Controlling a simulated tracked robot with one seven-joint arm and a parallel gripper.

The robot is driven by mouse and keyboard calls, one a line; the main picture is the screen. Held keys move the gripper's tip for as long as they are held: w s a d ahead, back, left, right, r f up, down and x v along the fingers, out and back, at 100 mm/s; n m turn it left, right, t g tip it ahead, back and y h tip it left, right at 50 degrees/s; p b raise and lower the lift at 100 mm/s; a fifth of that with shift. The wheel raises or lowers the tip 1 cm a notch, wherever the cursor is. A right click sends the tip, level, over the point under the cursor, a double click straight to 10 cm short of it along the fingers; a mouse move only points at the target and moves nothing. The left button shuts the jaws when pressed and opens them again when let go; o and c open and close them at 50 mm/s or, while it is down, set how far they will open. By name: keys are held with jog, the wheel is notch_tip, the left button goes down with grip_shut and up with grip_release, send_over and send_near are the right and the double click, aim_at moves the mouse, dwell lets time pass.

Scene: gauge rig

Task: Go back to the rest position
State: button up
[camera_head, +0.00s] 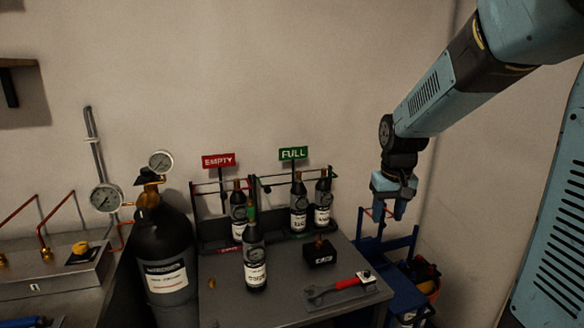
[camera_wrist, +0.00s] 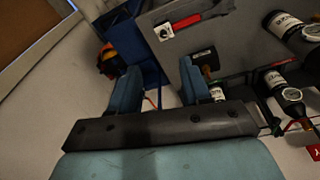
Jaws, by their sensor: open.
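My gripper (camera_head: 391,208) is open and empty in the head view, hanging fingers down to the right of the grey table. It is above the blue cart (camera_head: 385,243). In the wrist view my gripper (camera_wrist: 158,92) shows its two blue fingers spread apart with no object between them.
The grey table (camera_head: 290,308) holds several dark bottles, one standing in front (camera_head: 255,262), a black block (camera_head: 320,253) and a red-handled tool (camera_head: 345,289). A rack carries a red EMPTY sign (camera_head: 218,161) and a green FULL sign (camera_head: 293,153). A large black cylinder (camera_head: 165,250) stands left.

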jog(key=s+r+t, duration=0.2)
jog(key=s+r, duration=0.2)
jog(key=s, duration=0.6)
jog(key=s+r+t, duration=0.1)
jog(key=s+r, duration=0.4)
jog(key=s, duration=0.5)
jog(key=shift+s+r+m+t, duration=0.15)
jog(key=shift+s+m+t, duration=0.05)
jog(key=shift+m+t, duration=0.2)
